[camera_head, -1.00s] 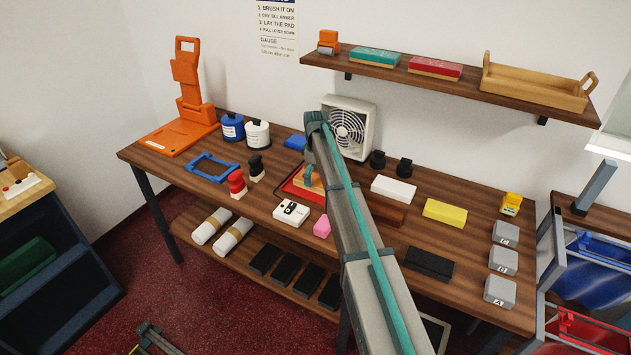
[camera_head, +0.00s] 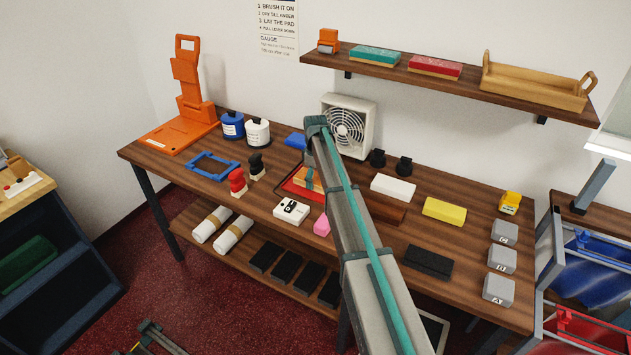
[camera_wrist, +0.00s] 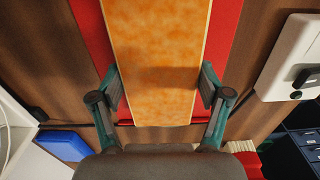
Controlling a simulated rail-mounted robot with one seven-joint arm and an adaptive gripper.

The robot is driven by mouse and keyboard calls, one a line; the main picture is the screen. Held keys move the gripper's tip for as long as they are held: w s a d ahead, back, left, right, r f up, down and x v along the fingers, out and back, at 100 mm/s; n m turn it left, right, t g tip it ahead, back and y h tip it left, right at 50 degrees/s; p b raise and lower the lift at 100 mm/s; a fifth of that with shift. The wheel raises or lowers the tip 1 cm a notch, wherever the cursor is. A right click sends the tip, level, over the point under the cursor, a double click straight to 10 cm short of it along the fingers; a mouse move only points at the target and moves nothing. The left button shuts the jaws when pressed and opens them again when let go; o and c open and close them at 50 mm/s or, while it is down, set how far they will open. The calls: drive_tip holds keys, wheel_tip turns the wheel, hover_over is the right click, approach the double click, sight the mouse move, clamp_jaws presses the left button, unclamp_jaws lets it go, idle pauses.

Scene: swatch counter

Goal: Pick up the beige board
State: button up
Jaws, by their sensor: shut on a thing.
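The beige board shows in the head view (camera_head: 306,178) on or just above a red mat (camera_head: 289,187), partly hidden behind my arm. In the wrist view the board (camera_wrist: 155,45) has a mottled orange top face and pale edges. My gripper (camera_wrist: 160,82) has one finger on each long side of it and is shut on it. Red mat (camera_wrist: 226,25) shows on both sides under the board. I cannot tell whether the board is clear of the mat.
A white gauge box (camera_head: 292,211) and a pink block (camera_head: 322,226) stand in front of the mat. A blue block (camera_head: 295,141) and a fan (camera_head: 348,125) are behind. Red (camera_head: 237,181) and black (camera_head: 256,167) handled tools stand left. A shelf (camera_head: 450,78) hangs above.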

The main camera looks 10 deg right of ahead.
drive_tip(key=shift+r, duration=0.2)
drive_tip(key=shift+r, duration=0.65)
drive_tip(key=s+r+b, duration=0.5)
drive_tip(key=s+r, duration=0.6)
drive_tip(key=s, duration=0.3)
drive_tip(key=shift+r, duration=0.2)
drive_tip(key=shift+r, duration=0.1)
